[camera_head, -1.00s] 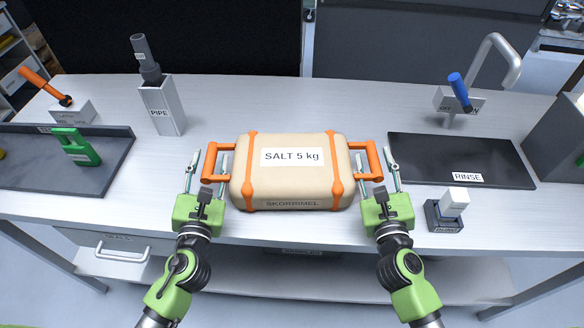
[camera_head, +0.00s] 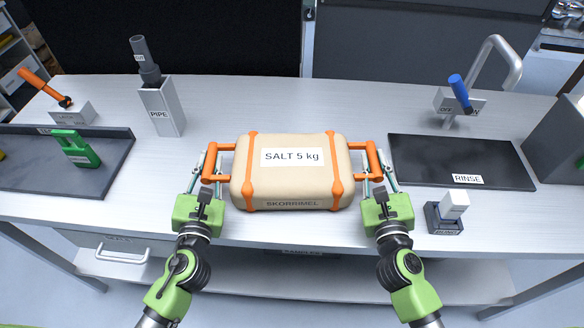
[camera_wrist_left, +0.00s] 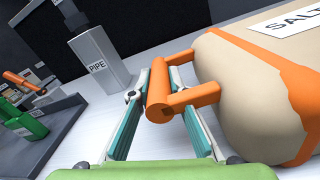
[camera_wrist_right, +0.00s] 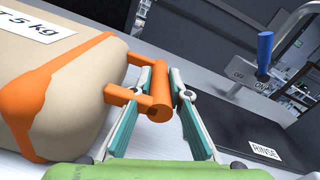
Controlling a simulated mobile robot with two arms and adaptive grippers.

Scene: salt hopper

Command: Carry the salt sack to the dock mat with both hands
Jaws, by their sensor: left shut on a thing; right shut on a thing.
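The salt sack (camera_head: 290,190) is beige with orange straps and a "SALT 5 kg" label. It lies on the grey worktop between my two grippers, with an orange handle at each end. My left gripper (camera_head: 207,175) is shut on the left handle (camera_head: 210,162); the fingers lie on both sides of that handle (camera_wrist_left: 158,88) in the left wrist view. My right gripper (camera_head: 376,175) is shut on the right handle (camera_head: 374,160); its fingers flank that handle (camera_wrist_right: 160,98) in the right wrist view. I cannot make out the dock mat.
A grey PIPE holder (camera_head: 163,108) stands behind left. A dark tray (camera_head: 105,172) with a green tool (camera_head: 76,147) is at the left. A black RINSE mat (camera_head: 455,150), a tap (camera_head: 495,60) and a small block stand (camera_head: 446,216) are at the right. The worktop behind the sack is clear.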

